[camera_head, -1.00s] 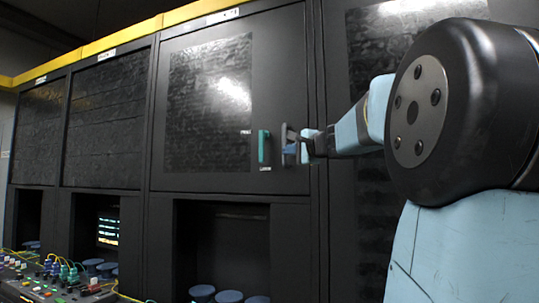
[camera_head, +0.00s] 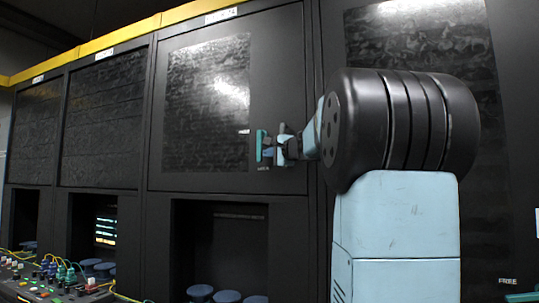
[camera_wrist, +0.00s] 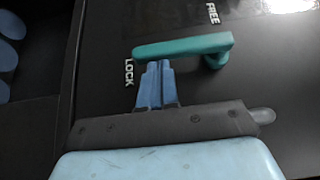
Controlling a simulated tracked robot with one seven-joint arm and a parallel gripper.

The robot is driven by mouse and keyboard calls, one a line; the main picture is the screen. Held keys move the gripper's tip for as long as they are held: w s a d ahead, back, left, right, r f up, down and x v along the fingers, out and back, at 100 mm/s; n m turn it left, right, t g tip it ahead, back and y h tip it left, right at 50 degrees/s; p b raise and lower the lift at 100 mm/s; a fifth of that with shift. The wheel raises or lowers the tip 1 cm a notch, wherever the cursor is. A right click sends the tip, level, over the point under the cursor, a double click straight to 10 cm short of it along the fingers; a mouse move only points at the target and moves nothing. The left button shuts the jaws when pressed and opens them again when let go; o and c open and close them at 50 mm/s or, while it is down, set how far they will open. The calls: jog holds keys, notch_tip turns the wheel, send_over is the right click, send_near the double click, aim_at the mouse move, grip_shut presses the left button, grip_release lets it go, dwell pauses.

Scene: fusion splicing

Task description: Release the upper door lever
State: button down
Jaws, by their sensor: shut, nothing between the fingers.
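The upper door lever (camera_head: 259,146) is a teal handle on the dark cabinet door (camera_head: 276,70). In the wrist view the lever (camera_wrist: 178,47) runs from a pivot at its right end to a free end near the LOCK label (camera_wrist: 129,72). The FREE label (camera_wrist: 212,13) is near the pivot. My gripper (camera_wrist: 158,66) has its blue fingers together, with nothing between them. The fingertips are right by the lever's free half, on its lower side in the wrist view; I cannot tell whether they touch. In the head view my gripper (camera_head: 281,146) is just right of the lever.
Below the door is an open dark bay with several blue round-topped objects (camera_head: 228,296). A control panel with cables (camera_head: 58,275) stands at lower left. Another teal part (camera_head: 522,297) shows at lower right beside a FREE label. The door face around the lever is flat.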

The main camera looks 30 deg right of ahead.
jog(key=shift+w+a+f, duration=0.4)
jog(key=shift+w+a, duration=0.25)
jog(key=shift+w, duration=0.1)
